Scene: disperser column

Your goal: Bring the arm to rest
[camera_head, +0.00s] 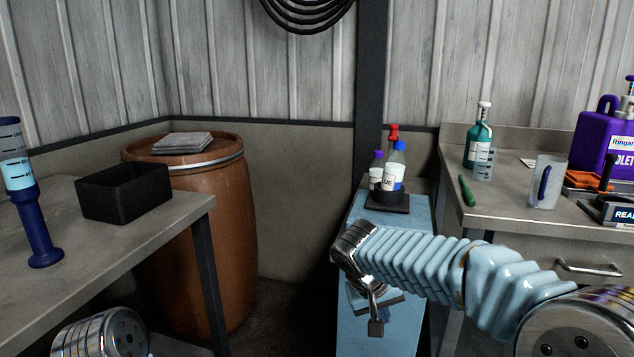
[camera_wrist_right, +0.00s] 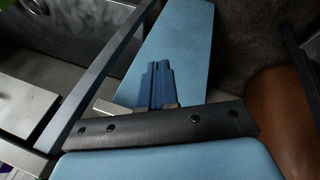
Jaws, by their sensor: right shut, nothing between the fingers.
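My right arm reaches in from the right in its pale blue ribbed sleeve. Its right gripper (camera_head: 376,326) hangs below the metal wrist, in front of the blue cabinet (camera_head: 425,235). In the right wrist view the blue fingers of the right gripper (camera_wrist_right: 157,72) lie together, shut, with nothing between them. They point over a pale blue surface and touch nothing that I can see. At the lower left of the head view only a round metal part of my left arm shows; the left gripper is out of view.
A black bin (camera_head: 125,190) and a blue-based dispenser (camera_head: 32,215) stand on the left table. A brown barrel (camera_head: 215,245) is behind it. Bottles (camera_head: 390,175) stand in a black holder on the cabinet. The right counter holds a green bottle (camera_head: 478,135), a mug (camera_head: 545,183) and a purple jug (camera_head: 600,145).

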